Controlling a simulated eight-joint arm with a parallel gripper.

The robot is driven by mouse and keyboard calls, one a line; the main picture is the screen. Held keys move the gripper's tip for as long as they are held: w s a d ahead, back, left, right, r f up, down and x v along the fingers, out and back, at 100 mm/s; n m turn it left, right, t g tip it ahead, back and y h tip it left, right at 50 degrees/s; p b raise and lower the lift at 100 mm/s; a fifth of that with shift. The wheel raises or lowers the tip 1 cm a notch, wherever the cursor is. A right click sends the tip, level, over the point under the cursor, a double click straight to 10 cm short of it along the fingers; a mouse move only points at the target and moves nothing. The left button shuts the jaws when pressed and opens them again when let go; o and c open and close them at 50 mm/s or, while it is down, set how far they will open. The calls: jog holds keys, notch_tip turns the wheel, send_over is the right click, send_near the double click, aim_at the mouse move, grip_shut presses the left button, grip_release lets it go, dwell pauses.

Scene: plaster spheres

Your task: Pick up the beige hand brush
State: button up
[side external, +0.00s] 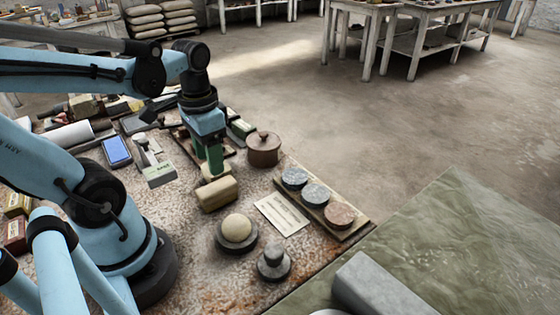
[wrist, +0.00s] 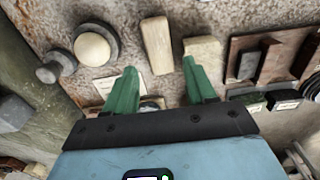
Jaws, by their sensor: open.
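Two beige block-shaped things lie side by side on the speckled worktop. The nearer, rounded beige block (side external: 217,195) also shows in the wrist view (wrist: 157,45), ahead of the gap between my fingertips. A second, paler block (side external: 214,175) lies just behind it, below my gripper; in the wrist view it (wrist: 203,55) is beside the right fingertip. I cannot tell surely which is the hand brush, as no bristles show. My gripper (side external: 213,165) points down with green fingers, open and empty in the wrist view (wrist: 159,67). Contact with the paler block cannot be told.
A pale sphere on a dark round base (side external: 236,228) and a dark knobbed piece (side external: 273,262) stand nearby. A brown lidded pot (side external: 263,150), a printed card (side external: 283,214) and a board with three discs (side external: 342,233) lie to the right. Clutter fills the left.

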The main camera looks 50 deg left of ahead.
aim_at(216, 186)
jog(key=shift+w+d+f, duration=0.1)
jog(key=shift+f, duration=2.05)
jog(key=shift+w+d+f, duration=0.1)
jog(key=shift+f, duration=2)
jog(key=shift+r, duration=0.1)
grip_shut()
jog(key=shift+r, duration=1.2)
jog(key=shift+s+d+r, duration=0.1)
jog(key=shift+d+r, duration=0.05)
jog(key=shift+r, duration=0.35)
jog(key=shift+s+d+r, duration=0.1)
jog(key=shift+r, duration=0.35)
jog(key=s+d+r, duration=0.2)
jog(key=d+r, duration=0.4)
jog(key=d, duration=0.4)
jog(key=shift+s+d+r, duration=0.25)
jog(key=shift+d+r, duration=0.05)
jog(key=shift+d, duration=0.1)
